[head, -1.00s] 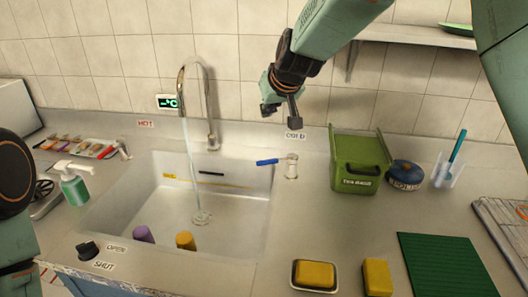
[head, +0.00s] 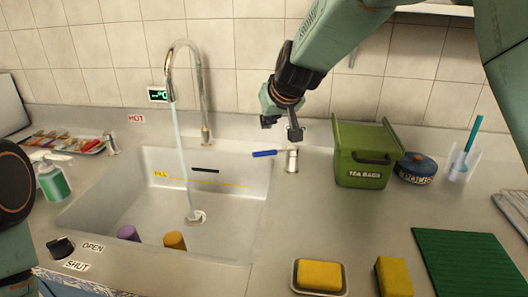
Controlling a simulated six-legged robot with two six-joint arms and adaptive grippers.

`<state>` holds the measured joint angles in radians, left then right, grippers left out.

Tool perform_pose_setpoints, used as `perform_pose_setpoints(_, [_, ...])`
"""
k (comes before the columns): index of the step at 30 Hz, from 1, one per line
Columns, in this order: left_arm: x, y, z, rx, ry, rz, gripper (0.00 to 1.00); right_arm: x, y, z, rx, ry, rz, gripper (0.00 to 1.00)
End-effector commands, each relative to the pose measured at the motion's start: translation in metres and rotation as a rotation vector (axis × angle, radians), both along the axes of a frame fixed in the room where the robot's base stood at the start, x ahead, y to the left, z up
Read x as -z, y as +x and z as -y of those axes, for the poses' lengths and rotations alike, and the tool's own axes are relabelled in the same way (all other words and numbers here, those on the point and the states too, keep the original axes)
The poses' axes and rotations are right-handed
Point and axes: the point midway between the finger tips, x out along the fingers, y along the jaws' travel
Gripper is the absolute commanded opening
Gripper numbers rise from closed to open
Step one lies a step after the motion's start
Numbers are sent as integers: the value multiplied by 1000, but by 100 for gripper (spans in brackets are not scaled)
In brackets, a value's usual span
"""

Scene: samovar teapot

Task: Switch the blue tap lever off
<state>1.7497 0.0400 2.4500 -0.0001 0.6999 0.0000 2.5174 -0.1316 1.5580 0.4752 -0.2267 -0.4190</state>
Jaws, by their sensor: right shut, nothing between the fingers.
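The blue tap lever (head: 265,153) sticks out to the left from its short metal tap body (head: 291,160) on the counter behind the sink's right rear corner. A stream of water runs from the tall curved faucet (head: 202,95) into the sink (head: 220,225). My right gripper (head: 282,130) comes down from the upper right, shut and empty. It hangs just above the blue lever and tap body in the picture, with a small gap showing. The COLD label seen earlier is hidden behind it. Only part of my left arm shows at the left edge; its gripper is out of view.
A green tea bags box (head: 364,170) stands right of the tap, with a round blue tin (head: 415,168) beside it. A red hot lever (head: 107,139) is at the left. Purple (head: 129,233) and orange (head: 175,240) plugs or cups stand at the sink's front.

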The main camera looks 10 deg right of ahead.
Motion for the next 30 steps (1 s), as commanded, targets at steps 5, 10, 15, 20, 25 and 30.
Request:
perform_pose_setpoints(5, [0, 0, 0, 0, 0, 0, 61, 0, 1, 0, 0, 0, 0, 0])
perform_pose_setpoints(10, [0, 0, 0, 0, 0, 0, 61, 0, 3, 0, 1, 1, 0, 0])
perform_pose_setpoints(15, [0, 0, 0, 0, 0, 0, 61, 9, 11, 0, -1, 1, -1, 0])
perform_pose_setpoints(20, [-1, 0, 0, 0, 0, 0, 61, 29, 28, -2, -1, 0, -2, 0])
perform_pose_setpoints(25, [-1, 0, 0, 0, 0, 0, 61, 48, 47, -5, 0, 1, -1, 0])
perform_pose_setpoints(30, [0, 0, 0, 0, 0, 0, 61, 64, 61, -6, -1, 0, -1, 0])
